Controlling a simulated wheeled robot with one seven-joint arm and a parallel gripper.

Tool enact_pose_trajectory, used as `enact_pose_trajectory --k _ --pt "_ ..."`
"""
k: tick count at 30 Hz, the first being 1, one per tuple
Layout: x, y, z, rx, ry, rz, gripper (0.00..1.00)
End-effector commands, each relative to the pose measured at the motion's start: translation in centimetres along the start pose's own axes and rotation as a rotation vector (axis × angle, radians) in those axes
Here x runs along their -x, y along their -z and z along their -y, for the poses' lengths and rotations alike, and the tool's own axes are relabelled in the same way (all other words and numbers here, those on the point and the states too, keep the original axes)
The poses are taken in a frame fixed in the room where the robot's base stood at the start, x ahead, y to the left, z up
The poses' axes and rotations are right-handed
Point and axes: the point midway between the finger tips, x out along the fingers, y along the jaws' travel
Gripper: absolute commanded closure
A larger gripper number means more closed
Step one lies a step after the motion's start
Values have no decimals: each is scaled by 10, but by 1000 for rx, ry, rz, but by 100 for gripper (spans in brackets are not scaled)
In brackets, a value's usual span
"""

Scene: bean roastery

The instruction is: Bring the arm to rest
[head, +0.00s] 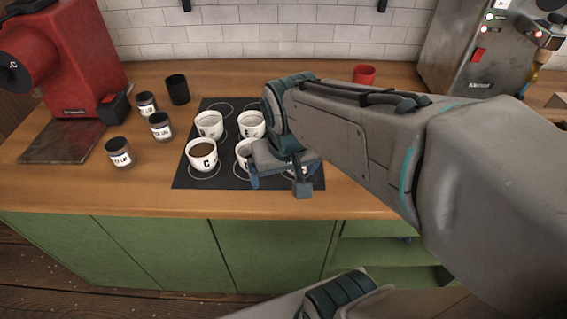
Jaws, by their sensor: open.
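My gripper (278,185) is at the end of my arm, over the front right part of a black mat (217,181) on the wooden counter. Its fingers are spread apart. White lettered cups stand on the mat. A cup marked C (202,155) holds brown liquid at the front left. Two more cups, a back left cup (209,125) and a back middle cup (251,124), stand behind it. A front middle cup (243,153) is partly hidden by my gripper. My arm hides the right part of the mat, and I cannot tell whether the gripper touches anything there.
A red machine (70,60) stands at the left. Labelled jars (119,152) and a black cup (177,89) stand between it and the mat. A red cup (364,75) is behind my arm. A steel machine (465,50) stands at the back right. The counter's front left is clear.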

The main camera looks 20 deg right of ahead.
Motion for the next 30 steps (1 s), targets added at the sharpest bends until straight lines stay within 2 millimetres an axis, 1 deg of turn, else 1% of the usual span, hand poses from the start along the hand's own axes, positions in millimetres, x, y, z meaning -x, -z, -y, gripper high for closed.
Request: enact_pose_trajectory --k 1,3,6,30 --pt "1 -12 -5 2 7 2 7" --pt "1 -22 -8 12 16 8 7" --pt "0 -30 -9 22 23 12 7" --pt "0 -31 -9 24 24 13 7"
